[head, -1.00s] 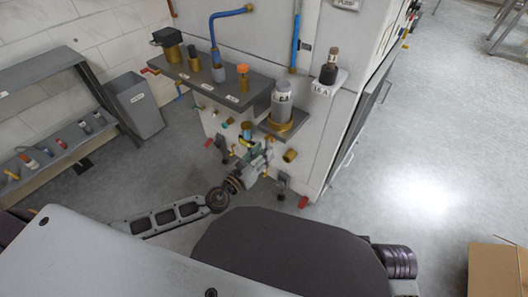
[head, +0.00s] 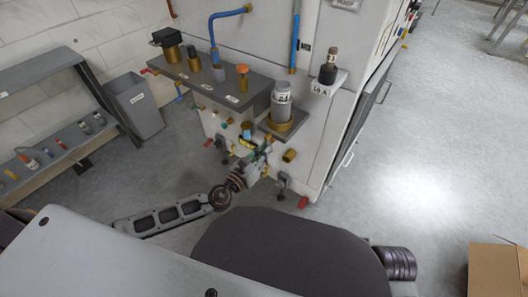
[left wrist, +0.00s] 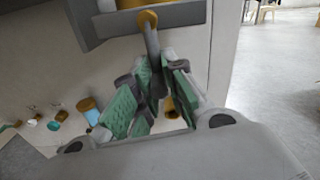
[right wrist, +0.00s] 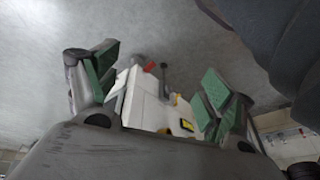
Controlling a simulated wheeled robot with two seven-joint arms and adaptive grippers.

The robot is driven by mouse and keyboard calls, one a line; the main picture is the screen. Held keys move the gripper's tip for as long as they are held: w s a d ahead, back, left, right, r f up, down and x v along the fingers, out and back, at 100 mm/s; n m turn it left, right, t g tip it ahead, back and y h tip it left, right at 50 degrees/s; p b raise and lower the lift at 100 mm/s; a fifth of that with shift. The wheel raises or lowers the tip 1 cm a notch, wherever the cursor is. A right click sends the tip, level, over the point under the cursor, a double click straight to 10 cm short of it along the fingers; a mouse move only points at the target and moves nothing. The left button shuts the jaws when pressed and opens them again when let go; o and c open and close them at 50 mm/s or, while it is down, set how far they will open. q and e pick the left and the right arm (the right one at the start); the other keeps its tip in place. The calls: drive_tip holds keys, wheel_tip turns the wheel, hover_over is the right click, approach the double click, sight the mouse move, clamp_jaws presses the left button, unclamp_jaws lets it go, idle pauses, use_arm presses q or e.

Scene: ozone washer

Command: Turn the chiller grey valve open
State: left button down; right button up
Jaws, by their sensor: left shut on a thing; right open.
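The grey valve handle (left wrist: 152,48) shows in the left wrist view. It hangs from a brass pivot under a grey shelf and runs down between my left gripper's fingers. My left gripper (left wrist: 157,92) has green pads and is shut on this handle. In the head view my left gripper (head: 259,156) is at the lower front of the white chiller cabinet (head: 330,130), below the shelf with the grey-capped cylinder; the handle there is mostly hidden by the fingers. My right gripper (right wrist: 158,88) is open and empty, with the cabinet farther off between its fingers.
A brass fitting (head: 289,156) and a red-handled valve (head: 303,202) are close to the left gripper. The grey cylinder (head: 281,100) stands just above. A grey bin (head: 135,105) and shelving are at left. A cardboard box (head: 497,270) is at lower right; the right floor is open.

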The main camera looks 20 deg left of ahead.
sight(284, 142)
use_arm(q)
drive_tip(key=shift+a+n, duration=0.15)
drive_tip(key=shift+n, duration=0.15)
use_arm(e)
drive_tip(key=shift+w+a+r, duration=0.1)
drive_tip(key=shift+w, duration=0.3)
use_arm(q)
drive_tip(key=shift+n+b, duration=0.3)
drive_tip(key=shift+n, duration=0.1)
drive_tip(key=shift+s+d+r+n+p, duration=0.35)
drive_tip(key=shift+d+r+n, duration=0.5)
drive_tip(key=shift+n, duration=1.95)
drive_tip(key=shift+s+d+r+n+p, duration=0.3)
drive_tip(key=shift+d+r+n, duration=0.55)
drive_tip(key=shift+n, duration=1.95)
drive_tip(key=shift+s+d+r+n+p, duration=0.35)
drive_tip(key=shift+d+r+n, duration=0.5)
drive_tip(key=shift+n, duration=1.95)
use_arm(e)
drive_tip(key=shift+s+d+f, duration=0.2)
drive_tip(key=shift+d+f, duration=0.1)
drive_tip(key=shift+f, duration=0.2)
